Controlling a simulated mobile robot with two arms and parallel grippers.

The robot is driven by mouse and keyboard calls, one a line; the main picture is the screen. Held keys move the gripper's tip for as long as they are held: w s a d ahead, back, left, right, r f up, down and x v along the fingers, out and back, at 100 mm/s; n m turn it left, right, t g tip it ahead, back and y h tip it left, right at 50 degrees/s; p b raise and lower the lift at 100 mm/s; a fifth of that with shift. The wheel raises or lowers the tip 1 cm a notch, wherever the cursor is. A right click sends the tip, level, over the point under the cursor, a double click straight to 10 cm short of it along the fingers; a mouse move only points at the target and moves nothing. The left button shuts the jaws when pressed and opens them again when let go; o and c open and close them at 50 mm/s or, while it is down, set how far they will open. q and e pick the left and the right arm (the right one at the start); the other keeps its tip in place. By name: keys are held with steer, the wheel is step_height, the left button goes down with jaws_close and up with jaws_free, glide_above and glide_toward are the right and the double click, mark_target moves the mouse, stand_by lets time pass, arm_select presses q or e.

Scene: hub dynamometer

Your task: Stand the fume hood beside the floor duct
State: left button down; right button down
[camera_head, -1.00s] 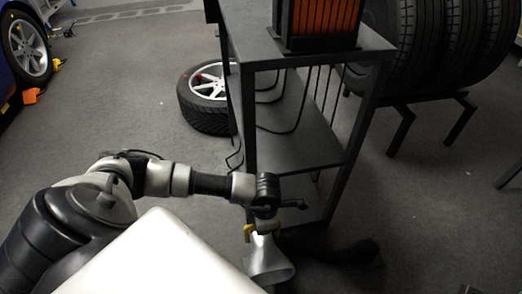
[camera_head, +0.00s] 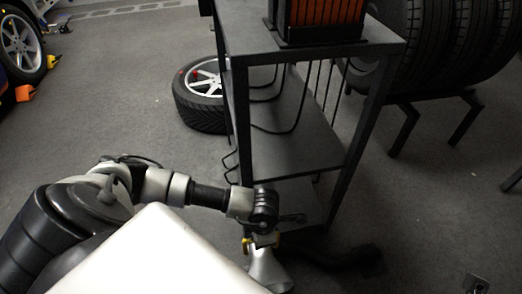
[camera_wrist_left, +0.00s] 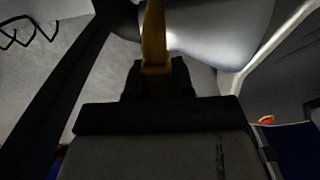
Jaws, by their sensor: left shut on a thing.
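The fume hood (camera_head: 267,273) is a silver, flared piece low in the head view, with yellow grip parts at its top. My left gripper (camera_head: 262,240) is shut on it and holds it from above, near the front foot of the cart. In the left wrist view the yellow handle (camera_wrist_left: 154,38) rises from between my jaws, with the grey hood (camera_wrist_left: 215,30) behind it. A dark hose-like shape (camera_head: 345,258), perhaps the duct, lies on the floor to the right of the hood. Whether they touch is unclear. My right gripper is not in view.
A dark metal cart (camera_head: 300,140) stands just behind my left gripper, with an orange and black unit (camera_head: 320,18) on top. A loose wheel (camera_head: 203,95) lies to its left. A tyre rack (camera_head: 440,95) stands right. A small floor fitting (camera_head: 477,284) shows bottom right.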

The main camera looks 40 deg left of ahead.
arm_select(q)
steer(key=c, duration=1.4)
jaws_free()
steer(key=shift+f, duration=0.1)
steer(key=o, duration=0.4)
steer(key=shift+o, duration=0.2)
